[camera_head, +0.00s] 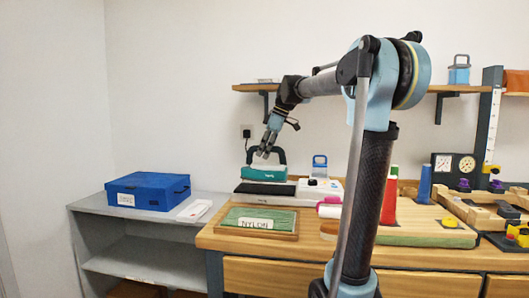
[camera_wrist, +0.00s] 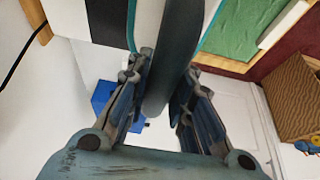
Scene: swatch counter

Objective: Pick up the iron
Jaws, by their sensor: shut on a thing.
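The iron (camera_head: 262,173) has a teal body and a dark arched handle. In the head view it is at the left end of the wooden counter, over a dark flat pad (camera_head: 264,189); I cannot tell whether the two touch. My gripper (camera_head: 265,153) points down at the handle from above. In the wrist view the dark handle (camera_wrist: 178,40) runs between the two fingers of my gripper (camera_wrist: 166,70), which are shut on it. The iron's underside is hidden in both views.
A framed green swatch labelled NYLON (camera_head: 258,222) lies in front of the iron. A blue box (camera_head: 148,191) and a small white item (camera_head: 194,211) are on the grey shelf at left. A red spool (camera_head: 390,202) and a blue spool (camera_head: 425,185) stand to the right.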

